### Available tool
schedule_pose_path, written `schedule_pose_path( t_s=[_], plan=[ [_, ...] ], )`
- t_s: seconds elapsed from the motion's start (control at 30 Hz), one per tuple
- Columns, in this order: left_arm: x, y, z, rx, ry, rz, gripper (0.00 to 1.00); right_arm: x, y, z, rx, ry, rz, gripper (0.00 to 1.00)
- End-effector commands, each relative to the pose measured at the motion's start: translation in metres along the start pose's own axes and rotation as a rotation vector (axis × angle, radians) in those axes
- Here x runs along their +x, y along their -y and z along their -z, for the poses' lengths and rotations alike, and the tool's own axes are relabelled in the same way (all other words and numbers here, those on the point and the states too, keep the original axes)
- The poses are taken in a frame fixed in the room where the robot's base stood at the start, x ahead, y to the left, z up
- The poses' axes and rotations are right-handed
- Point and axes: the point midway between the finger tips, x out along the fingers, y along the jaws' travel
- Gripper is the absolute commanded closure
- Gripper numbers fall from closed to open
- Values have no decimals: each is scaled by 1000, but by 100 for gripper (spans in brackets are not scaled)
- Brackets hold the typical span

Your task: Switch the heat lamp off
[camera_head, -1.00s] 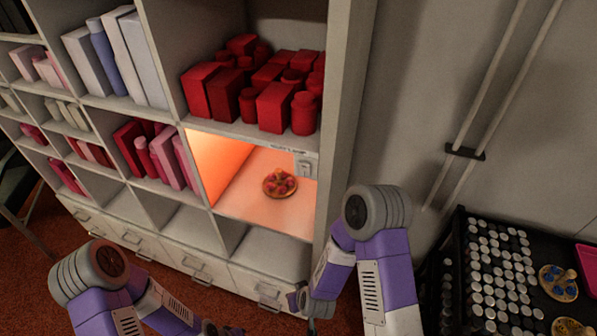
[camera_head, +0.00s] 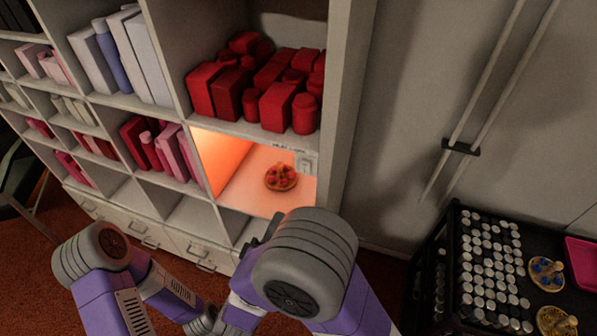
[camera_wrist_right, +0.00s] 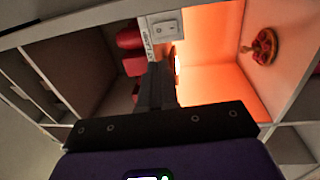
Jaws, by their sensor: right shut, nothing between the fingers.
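The heat lamp's compartment (camera_head: 240,196) glows orange in the shelf, so the lamp is lit. A small pale switch (camera_head: 306,163) sits at its upper right edge. In the right wrist view the switch (camera_wrist_right: 166,28) shows as a white rocker plate beside a label strip (camera_wrist_right: 148,42). My right gripper (camera_wrist_right: 156,70) is shut and empty, its dark fingers pointing toward the shelf just below the switch in that picture; a gap or contact cannot be judged. In the head view my right arm largely hides this gripper.
A plate of reddish items (camera_head: 281,177) stands inside the lit compartment. Red boxes and jars (camera_head: 265,95) fill the compartment above. A black cart (camera_head: 445,235) with several small jars stands at the right. Shelf dividers surround the opening closely.

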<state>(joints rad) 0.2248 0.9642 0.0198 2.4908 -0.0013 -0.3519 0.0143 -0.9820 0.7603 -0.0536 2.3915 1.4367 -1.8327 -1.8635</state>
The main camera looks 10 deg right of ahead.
Motion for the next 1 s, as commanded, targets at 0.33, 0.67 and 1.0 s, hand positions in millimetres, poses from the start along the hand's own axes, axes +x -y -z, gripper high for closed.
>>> schedule_pose_path(
  t_s=[0.33,0.67,1.0],
  plan=[
    [0,0,0,0,0,0,57,0,-1,0,-3,2,-2,100],
    [1,0,0,0,0,0,57,45,0,-2,-1,8,0,100],
    [2,0,0,0,0,0,57,114,0,-1,-1,5,-1,100]
  ],
)
